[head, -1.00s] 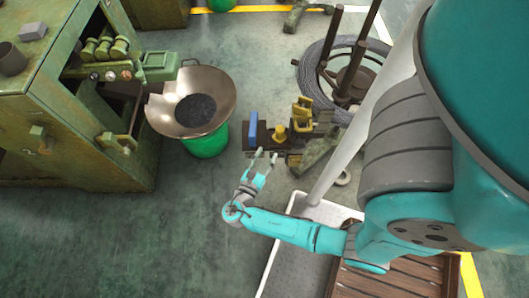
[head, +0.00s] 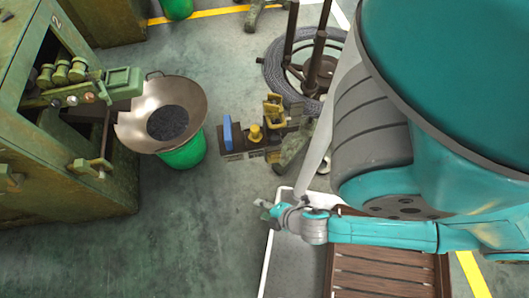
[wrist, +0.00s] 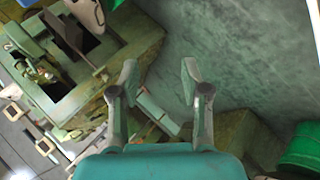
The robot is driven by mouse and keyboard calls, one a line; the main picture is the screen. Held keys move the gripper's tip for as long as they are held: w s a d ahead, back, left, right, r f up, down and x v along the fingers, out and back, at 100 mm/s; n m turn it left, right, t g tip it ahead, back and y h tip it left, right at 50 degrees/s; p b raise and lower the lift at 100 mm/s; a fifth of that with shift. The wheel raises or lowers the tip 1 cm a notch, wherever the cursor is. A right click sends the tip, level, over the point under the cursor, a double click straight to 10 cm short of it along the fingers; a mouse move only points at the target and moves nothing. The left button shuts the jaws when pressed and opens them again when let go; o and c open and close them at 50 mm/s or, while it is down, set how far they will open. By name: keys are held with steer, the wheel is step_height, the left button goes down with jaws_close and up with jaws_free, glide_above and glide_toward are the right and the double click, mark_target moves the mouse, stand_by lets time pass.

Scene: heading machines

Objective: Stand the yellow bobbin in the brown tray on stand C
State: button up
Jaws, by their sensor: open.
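A small yellow piece (head: 255,133) with a wide foot, which looks like the yellow bobbin, stands upright on a dark low bench on the floor in the head view. It is between a blue block and a taller yellow and dark part. My gripper (head: 268,208) is small in the head view, below and apart from the bench. In the wrist view my gripper (wrist: 160,68) has its two fingers spread, with nothing between them. I cannot make out the brown tray or a stand marked C in either view.
A wide metal pan (head: 134,119) sits on a green bucket (head: 184,154) left of the bench. A green machine (head: 60,185) fills the left. A wire coil (head: 272,72) lies behind. A wooden slatted pallet (head: 385,270) is at lower right. The floor at lower left is clear.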

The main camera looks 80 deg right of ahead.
steer(key=a+r+m+t+y, duration=0.1)
steer(key=r+m, duration=0.4)
steer(key=r, duration=0.7)
steer(key=s+a+r+m+t+y, duration=0.1)
steer(key=a+r+m+t, duration=0.3)
steer(key=r, duration=0.8)
steer(key=shift+s+a+m+t+y, duration=0.15)
steer(key=shift+m+t+y, duration=0.3)
steer(key=shift+t, duration=0.45)
steer(key=shift+f, duration=0.1)
